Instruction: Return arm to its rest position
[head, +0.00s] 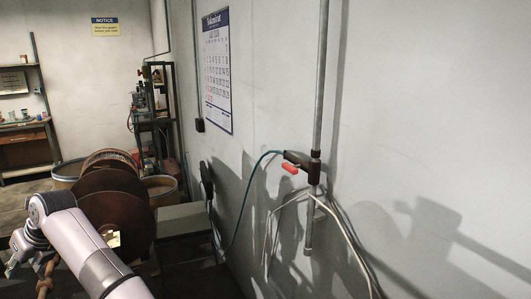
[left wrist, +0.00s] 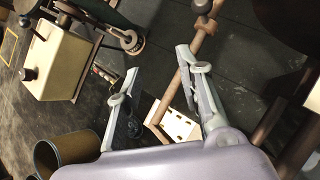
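My left arm (head: 85,250) comes in at the lower left of the head view, its light grey links bent at a joint. My left gripper (head: 18,262) is at the left edge, small and partly hidden by the arm. In the left wrist view my left gripper (left wrist: 160,90) shows two fingers spread well apart, with nothing held between them. A brown rod with rounded knobs (left wrist: 188,50) and a pale plate with holes (left wrist: 172,122) lie beyond the fingertips; I cannot tell how far. My right arm and gripper are not in view.
Large brown discs (head: 118,205) stand close beside my left arm. A grey wall with a pipe (head: 320,80), red-handled valve (head: 290,168) and green hose (head: 242,205) is on the right. Dark floor shows between.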

